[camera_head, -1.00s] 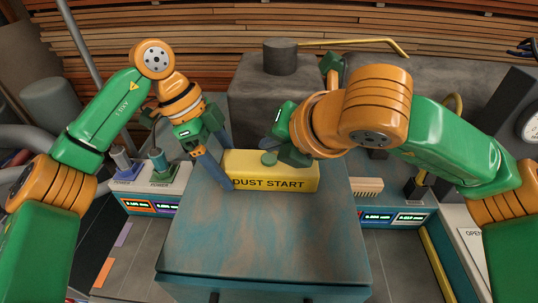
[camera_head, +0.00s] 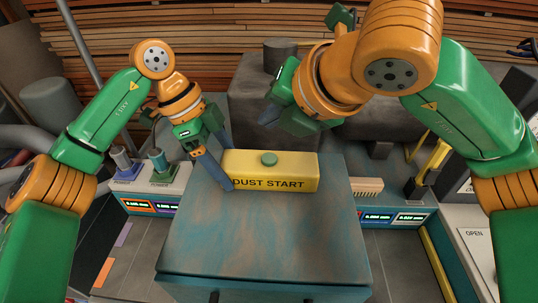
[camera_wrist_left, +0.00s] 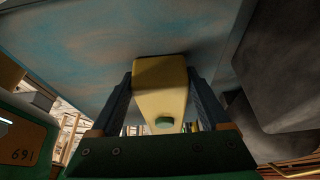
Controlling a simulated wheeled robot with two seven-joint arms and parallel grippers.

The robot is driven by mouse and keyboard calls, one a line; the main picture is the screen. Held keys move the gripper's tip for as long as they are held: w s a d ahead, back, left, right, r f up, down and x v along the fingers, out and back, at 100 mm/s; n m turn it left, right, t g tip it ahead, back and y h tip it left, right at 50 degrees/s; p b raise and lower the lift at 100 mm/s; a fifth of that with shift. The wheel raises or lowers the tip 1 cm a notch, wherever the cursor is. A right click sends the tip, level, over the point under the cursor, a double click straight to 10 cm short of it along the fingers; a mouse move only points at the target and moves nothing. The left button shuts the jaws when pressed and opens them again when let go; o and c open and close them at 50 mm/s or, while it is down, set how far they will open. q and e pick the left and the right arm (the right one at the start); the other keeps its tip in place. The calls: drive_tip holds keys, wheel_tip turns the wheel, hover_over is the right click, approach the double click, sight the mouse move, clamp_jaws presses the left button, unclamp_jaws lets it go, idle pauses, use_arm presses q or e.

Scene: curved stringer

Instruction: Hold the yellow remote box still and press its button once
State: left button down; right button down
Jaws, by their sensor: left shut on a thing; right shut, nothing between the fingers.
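The yellow remote box (camera_head: 285,173), lettered DUST START, lies on the worn blue-grey cabinet top. Its green round button (camera_head: 269,158) is on top and uncovered. My left gripper (camera_head: 226,168) is shut on the left end of the box. My right gripper (camera_head: 268,115) is shut and empty, raised above and behind the box, clear of the button.
The blue-grey cabinet top (camera_head: 265,235) is bare in front of the box. A dark grey block (camera_head: 245,110) stands behind it. Power controls (camera_head: 158,163) are at the left. A slatted beige piece (camera_head: 367,187) lies beside the cabinet at the right.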

idle(0.4)
use_arm(q)
unclamp_jaws()
drive_tip(key=shift+v, duration=2.55)
drive_tip(key=shift+a+r, duration=0.1)
drive_tip(key=shift+r, duration=0.15)
drive_tip(key=a, duration=1.2)
drive_tip(key=shift+r, duration=0.3)
